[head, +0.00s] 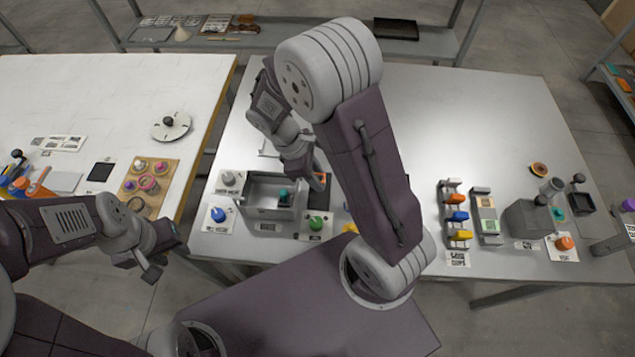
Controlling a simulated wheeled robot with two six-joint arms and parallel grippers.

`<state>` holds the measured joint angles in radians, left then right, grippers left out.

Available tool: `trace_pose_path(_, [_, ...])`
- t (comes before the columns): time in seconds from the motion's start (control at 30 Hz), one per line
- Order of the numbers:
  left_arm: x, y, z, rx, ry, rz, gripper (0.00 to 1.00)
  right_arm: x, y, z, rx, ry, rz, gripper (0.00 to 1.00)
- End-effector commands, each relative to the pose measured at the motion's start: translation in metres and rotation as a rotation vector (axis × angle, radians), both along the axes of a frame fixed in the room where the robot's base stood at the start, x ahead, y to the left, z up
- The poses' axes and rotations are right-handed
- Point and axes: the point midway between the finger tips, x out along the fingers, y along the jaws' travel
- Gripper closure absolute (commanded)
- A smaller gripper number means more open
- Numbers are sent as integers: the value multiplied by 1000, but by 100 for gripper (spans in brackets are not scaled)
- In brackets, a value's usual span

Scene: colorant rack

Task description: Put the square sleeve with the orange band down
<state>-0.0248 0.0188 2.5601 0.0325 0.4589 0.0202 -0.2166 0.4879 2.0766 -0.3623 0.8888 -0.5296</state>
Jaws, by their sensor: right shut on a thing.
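My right gripper (312,182) is shut at the right side of the grey open-topped bin on the metal table. A small orange patch, seemingly the band of the square sleeve (322,178), shows at its fingertips. The rest of the sleeve is hidden by the gripper and arm, and I cannot tell whether it touches the table. My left gripper (140,266) is open and empty, in front of the gap between the two tables.
The grey bin (266,213) holds a small teal item. Blue (218,214), green (316,222) and grey (229,178) knobbed pieces stand around it. A rack with coloured pieces (457,216) and a grey box (527,218) stand to the right. The metal table's back right is clear.

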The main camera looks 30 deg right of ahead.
Motion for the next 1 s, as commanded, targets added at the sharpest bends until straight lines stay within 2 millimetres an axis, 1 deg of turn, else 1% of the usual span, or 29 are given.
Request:
trace_pose_path(0.03, [0,0,-5,0,0,0,64,-1,0,-12,0,5,0,100])
trace_pose_path(0.1, [0,0,-7,0,0,0,64,-1,-1,-25,-1,5,2,100])
trace_pose_path(0.13, [0,0,-8,0,0,0,64,-2,-1,-29,-1,5,1,100])
trace_pose_path(0.37, [0,0,-7,0,0,0,64,-1,0,-29,1,1,1,100])
trace_pose_path(0.47, [0,0,-8,0,0,0,64,-1,0,-32,1,1,1,100])
trace_pose_path(0.5, [0,0,-8,0,0,0,64,-1,0,-33,1,1,1,71])
trace_pose_path(0.57, [0,0,-8,0,0,0,64,-1,0,-32,1,1,1,54])
trace_pose_path(0.6, [0,0,-8,0,0,0,64,-1,0,-32,1,1,1,52])
trace_pose_path(0.87, [0,0,-7,0,0,0,64,-1,0,-31,1,1,1,52])
trace_pose_path(0.97, [0,0,-4,0,0,0,64,1,1,-22,1,-1,1,52])
trace_pose_path(1.0, [0,0,-2,0,0,0,64,3,4,-16,1,-3,3,52])
